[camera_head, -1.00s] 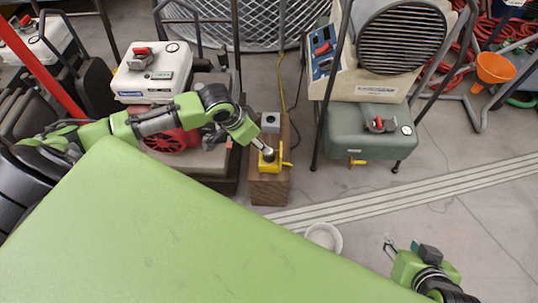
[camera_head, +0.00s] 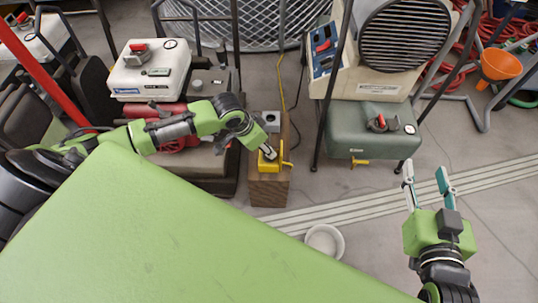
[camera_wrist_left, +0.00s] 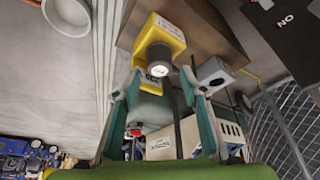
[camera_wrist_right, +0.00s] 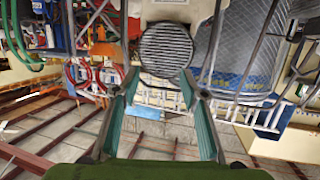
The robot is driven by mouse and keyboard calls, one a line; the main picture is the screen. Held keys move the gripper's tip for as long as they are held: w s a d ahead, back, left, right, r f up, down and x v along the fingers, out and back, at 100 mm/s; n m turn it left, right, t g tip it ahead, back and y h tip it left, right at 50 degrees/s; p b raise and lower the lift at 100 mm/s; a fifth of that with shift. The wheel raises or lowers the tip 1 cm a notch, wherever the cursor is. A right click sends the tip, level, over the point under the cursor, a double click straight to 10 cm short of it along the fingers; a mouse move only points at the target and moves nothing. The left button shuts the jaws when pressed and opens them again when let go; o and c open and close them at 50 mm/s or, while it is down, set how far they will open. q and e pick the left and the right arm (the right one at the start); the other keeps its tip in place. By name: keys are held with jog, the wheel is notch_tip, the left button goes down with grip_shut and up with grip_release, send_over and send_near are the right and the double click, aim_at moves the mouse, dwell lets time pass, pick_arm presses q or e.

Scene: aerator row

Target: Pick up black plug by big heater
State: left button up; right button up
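The big beige heater (camera_head: 403,35), with a round dark grille, stands at the upper right in the head view. A yellow box (camera_head: 268,163) sits on a wooden block left of it. In the left wrist view the yellow box (camera_wrist_left: 165,38) bears a dark, round plug-like part with a pale face (camera_wrist_left: 159,62); I cannot tell if this is the black plug. A dark cord or bar runs near it. My left gripper (camera_wrist_left: 162,80) is open, its fingers either side of that part's near side, contact unclear.
The green tank (camera_head: 350,128) with a red-handled cap stands below the heater. A grey box (camera_head: 270,121) shares the wooden block (camera_head: 268,192). A white bowl (camera_head: 324,241) lies on the floor. An orange funnel (camera_head: 500,66) is at the right. The floor at lower right is mostly clear.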

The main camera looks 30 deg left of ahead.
pick_arm(q)
jog(key=b+x, duration=0.1)
jog(key=x, duration=0.2)
jog(key=shift+f, duration=0.15)
jog(key=c, duration=0.9)
pick_arm(e)
notch_tip(320, 180, up, 9)
jog(key=a+t+y, duration=0.1)
jog(key=t, duration=0.3)
jog(key=shift+w+a+t+y, duration=0.2)
jog(key=shift+w+t+y, duration=0.1)
jog(key=shift+w+t, duration=0.1)
